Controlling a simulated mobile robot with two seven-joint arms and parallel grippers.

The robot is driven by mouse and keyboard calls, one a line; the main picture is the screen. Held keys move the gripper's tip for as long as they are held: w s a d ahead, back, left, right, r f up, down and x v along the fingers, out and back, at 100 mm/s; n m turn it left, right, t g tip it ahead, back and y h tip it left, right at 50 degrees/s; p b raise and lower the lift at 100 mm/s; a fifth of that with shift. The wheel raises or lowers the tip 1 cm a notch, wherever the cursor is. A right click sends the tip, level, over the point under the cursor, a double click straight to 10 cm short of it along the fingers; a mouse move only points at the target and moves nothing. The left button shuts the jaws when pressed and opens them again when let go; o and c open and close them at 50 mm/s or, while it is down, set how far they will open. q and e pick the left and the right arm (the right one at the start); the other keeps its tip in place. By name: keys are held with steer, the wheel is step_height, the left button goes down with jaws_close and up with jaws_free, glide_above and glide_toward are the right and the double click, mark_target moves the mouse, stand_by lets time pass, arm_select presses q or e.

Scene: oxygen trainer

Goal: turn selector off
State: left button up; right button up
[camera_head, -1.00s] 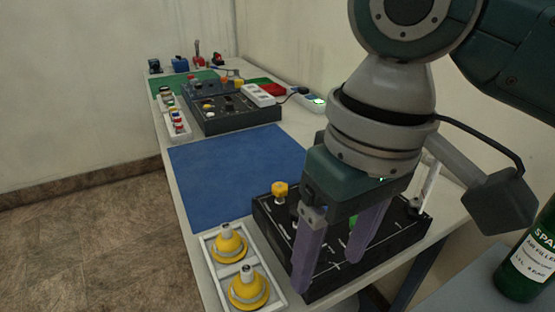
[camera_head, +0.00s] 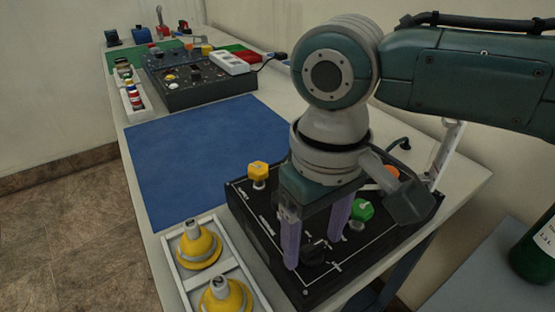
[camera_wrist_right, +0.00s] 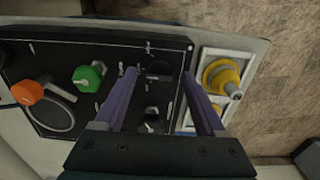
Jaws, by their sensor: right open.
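The black trainer panel (camera_head: 262,225) lies on the near part of the table, with white line markings. My right gripper (camera_head: 313,249) is open, pointing down over the panel's near part. In the right wrist view, a black knob (camera_wrist_right: 159,70), perhaps the selector, shows between the fingertips (camera_wrist_right: 159,76); contact cannot be told. Another black knob (camera_wrist_right: 151,113) lies beside it. A green knob (camera_head: 362,210) stands just right of the fingers, an orange knob (camera_head: 389,174) farther back, and a yellow knob (camera_head: 258,171) at the far left corner. My left gripper is not in view.
A white tray (camera_head: 172,262) with two yellow domed fittings (camera_head: 199,248) stands left of the panel. A clear blue mat (camera_head: 200,150) lies behind. Another dark control box (camera_head: 200,92) is farther back. A green bottle (camera_head: 535,250) stands at the right.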

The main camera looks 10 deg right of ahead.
steer(key=shift+f, duration=0.2)
steer(key=shift+c, duration=0.4)
jaws_close()
